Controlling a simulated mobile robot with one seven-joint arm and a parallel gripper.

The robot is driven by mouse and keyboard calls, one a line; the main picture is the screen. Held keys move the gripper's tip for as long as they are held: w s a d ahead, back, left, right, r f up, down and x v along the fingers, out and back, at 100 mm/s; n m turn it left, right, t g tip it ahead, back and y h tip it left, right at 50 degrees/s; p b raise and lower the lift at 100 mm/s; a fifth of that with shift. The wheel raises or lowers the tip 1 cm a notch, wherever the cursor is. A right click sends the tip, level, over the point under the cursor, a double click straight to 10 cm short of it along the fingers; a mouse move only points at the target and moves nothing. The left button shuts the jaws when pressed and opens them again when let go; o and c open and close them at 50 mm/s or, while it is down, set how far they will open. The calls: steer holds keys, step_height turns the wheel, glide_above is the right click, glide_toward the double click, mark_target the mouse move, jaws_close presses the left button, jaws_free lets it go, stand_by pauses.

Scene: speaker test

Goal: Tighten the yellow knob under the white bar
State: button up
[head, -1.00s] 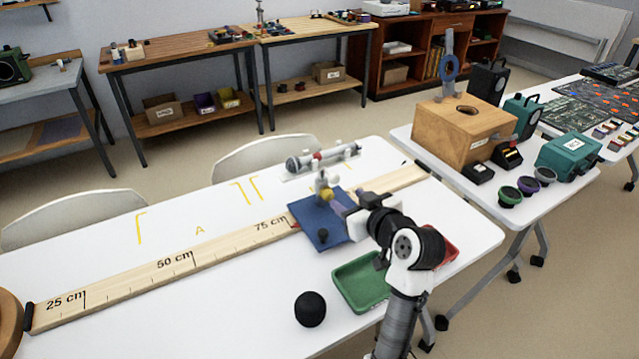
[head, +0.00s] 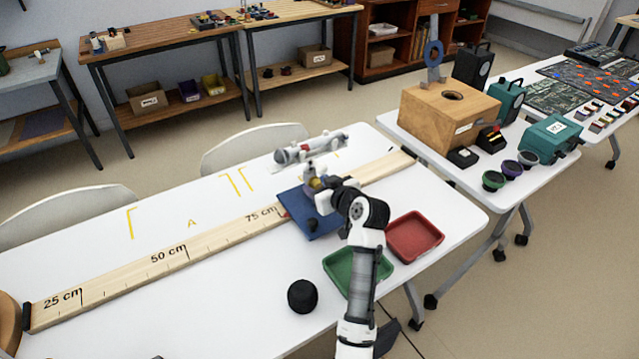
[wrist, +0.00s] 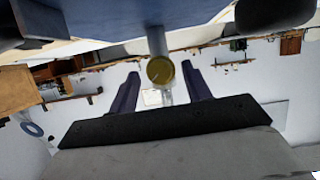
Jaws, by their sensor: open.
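The yellow knob (wrist: 160,70) faces me on a grey post (wrist: 157,40) in the wrist view, which looks upside down. My gripper (wrist: 159,78) is open, with one dark finger on each side of the knob. I see a gap on both sides; how deep the knob sits between the fingers is unclear. In the head view my gripper (head: 326,196) is at the post above the blue base (head: 303,222), and the knob (head: 316,186) is partly hidden by it. A pale tube with a red band (head: 310,148) lies just behind; I cannot clearly make out the white bar.
A long wooden ruler (head: 130,268) crosses the white table under the blue base. A wooden box (head: 440,118) stands on the right table. The left table top is mostly clear.

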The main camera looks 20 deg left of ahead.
steer(key=shift+w+a+f, duration=0.1)
steer(key=shift+w+a, duration=0.05)
steer(key=shift+a, duration=0.05)
steer(key=c, duration=1)
steer(key=shift+w+d+m+g+y+p, duration=0.1)
steer(key=shift+m+g+y+p, duration=0.5)
steer(key=shift+m, duration=0.4)
steer(key=shift+w+d+f+m+g+y, duration=0.1)
steer(key=shift+m+g+y, duration=0.65)
steer(key=shift+m, duration=0.75)
